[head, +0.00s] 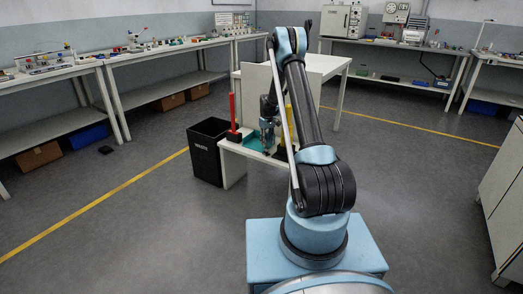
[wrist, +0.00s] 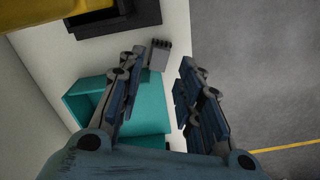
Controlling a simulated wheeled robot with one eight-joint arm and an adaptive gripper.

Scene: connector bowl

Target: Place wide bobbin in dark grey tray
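My gripper (wrist: 160,78) points down over the small table, with its two fingers apart and a gap between them. It also shows in the head view (head: 267,132), partly hidden by my arm. A small grey piece with dark slots (wrist: 158,52) lies near the left fingertip in the wrist view; I cannot tell whether it is the wide bobbin. No other piece that could be the bobbin is clearly visible.
A teal open container (wrist: 85,98) lies below the fingers, partly hidden by them. A yellow object (wrist: 40,14) is at the upper left. A red upright object (head: 233,115) stands at the table's left end, beside a black bin (head: 207,155). Floor lies right of the table.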

